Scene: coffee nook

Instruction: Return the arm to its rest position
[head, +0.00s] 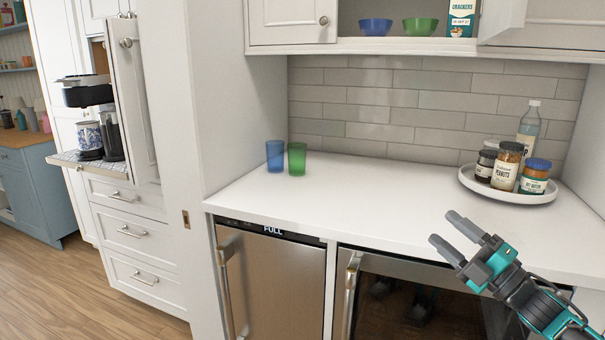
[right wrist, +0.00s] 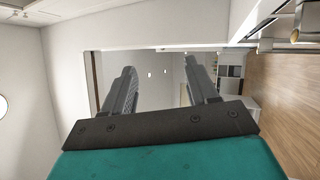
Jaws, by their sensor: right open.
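My right gripper (head: 452,238) comes in from the lower right of the head view, in front of the white counter (head: 350,208) and the glass-fronted appliance below it. Its two grey fingers are apart with nothing between them. In the right wrist view the gripper (right wrist: 160,85) also shows two spread, empty fingers, with white walls and a room beyond. My left gripper is not in the head view.
A blue cup (head: 275,156) and a green cup (head: 297,159) stand on the counter. A round white tray (head: 508,191) holds several jars and a bottle (head: 528,124). A cabinet door (head: 545,24) stands open above. A coffee machine (head: 88,92) is at left. The counter's middle is clear.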

